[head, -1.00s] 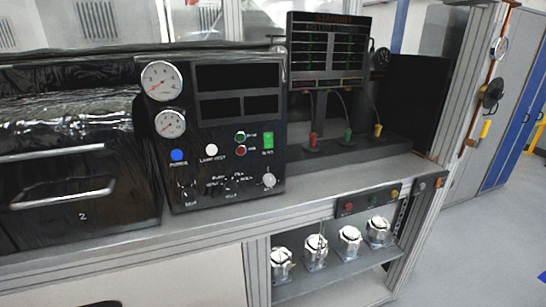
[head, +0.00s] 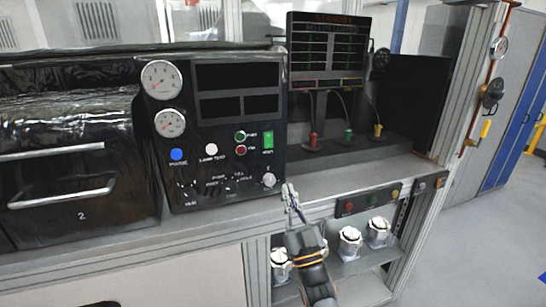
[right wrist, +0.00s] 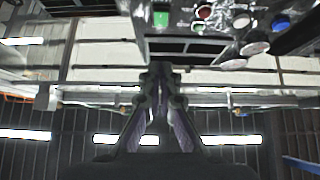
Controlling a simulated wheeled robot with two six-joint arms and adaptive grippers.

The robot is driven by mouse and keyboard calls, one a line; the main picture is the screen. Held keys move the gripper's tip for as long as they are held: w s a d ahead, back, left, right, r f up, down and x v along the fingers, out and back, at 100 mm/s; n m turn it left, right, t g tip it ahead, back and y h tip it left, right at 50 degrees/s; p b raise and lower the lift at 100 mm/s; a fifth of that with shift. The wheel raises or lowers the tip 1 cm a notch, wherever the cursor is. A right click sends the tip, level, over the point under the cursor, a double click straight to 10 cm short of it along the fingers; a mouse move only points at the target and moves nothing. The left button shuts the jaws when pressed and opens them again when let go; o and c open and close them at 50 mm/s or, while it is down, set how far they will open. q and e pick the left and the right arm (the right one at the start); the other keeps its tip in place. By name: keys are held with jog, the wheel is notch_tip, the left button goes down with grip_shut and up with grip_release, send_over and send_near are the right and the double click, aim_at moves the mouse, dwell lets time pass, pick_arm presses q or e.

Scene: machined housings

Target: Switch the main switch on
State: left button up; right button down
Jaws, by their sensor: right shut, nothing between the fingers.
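The control panel (head: 225,165) is a black box on the bench. The switch also shows in the right wrist view (right wrist: 160,18), at the top. My right gripper (head: 289,188) is shut and empty, in front of the panel's lower right corner, below the switch and apart from it. It also shows in the right wrist view (right wrist: 158,70). My left gripper is not in view.
A round knob (head: 269,180) sits below the switch, near my right fingertips. Red and green buttons (head: 240,136), a white button (head: 211,149) and a blue button (head: 176,154) are to the left. A display stand (head: 328,50) is at right. White-topped parts (head: 378,232) stand on the lower shelf.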

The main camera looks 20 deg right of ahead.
jog(key=shift+w, duration=0.1)
jog(key=p, duration=0.3)
send_near(269, 142)
notch_tip(269, 142, up, 4)
jog(key=w, duration=0.1)
jog(key=shift+w+f, duration=0.1)
jog(key=shift+w, duration=1.15)
jog(key=shift+w+f+p, duration=0.15)
jog(key=shift+w+p, duration=0.15)
jog(key=shift+w, duration=0.3)
